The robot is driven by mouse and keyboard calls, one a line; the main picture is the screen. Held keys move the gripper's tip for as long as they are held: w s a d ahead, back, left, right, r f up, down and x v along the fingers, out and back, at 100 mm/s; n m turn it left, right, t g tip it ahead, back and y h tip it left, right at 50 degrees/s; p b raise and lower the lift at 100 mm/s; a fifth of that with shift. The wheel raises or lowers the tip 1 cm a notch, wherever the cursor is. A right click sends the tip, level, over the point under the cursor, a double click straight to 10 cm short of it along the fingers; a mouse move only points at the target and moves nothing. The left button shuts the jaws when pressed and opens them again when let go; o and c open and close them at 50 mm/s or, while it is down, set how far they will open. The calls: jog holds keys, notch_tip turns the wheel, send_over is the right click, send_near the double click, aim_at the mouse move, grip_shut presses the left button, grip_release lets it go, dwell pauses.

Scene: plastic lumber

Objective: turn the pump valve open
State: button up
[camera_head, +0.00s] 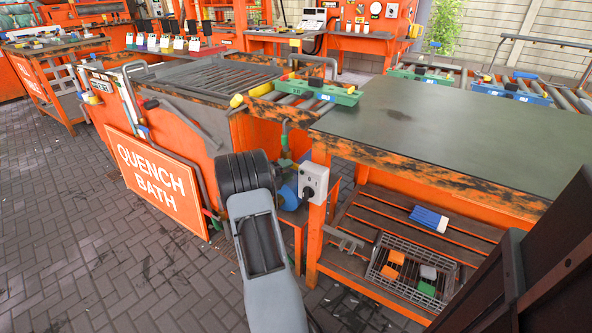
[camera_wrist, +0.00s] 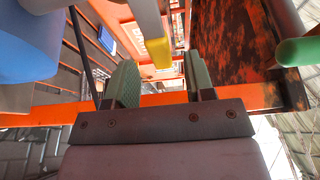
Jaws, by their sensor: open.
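My gripper (camera_wrist: 161,80) is open, its two green-padded fingers apart in the wrist view. A pale grey bar with a yellow end (camera_wrist: 154,52) shows just beyond the gap between the fingertips. I cannot tell whether it is the pump valve's handle. A large rounded blue body (camera_wrist: 25,40) fills the upper left of the wrist view. In the head view a blue pump-like body (camera_head: 290,198) sits low between the quench bath and the table, partly hidden by my arm. My gripper is hidden there behind my arm.
A green rounded handle end (camera_wrist: 299,52) is at the wrist view's right. The orange quench bath tank (camera_head: 185,145) with its sign (camera_head: 158,178) is left of my arm. A grey switch box (camera_head: 313,183) is close on the right, on the table (camera_head: 450,135) leg. Open brick floor lies left.

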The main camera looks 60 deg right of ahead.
aim_at(294, 168)
jog(key=shift+b+x, duration=0.3)
jog(key=shift+x, duration=1.7)
jog(key=shift+c, duration=0.3)
grip_shut()
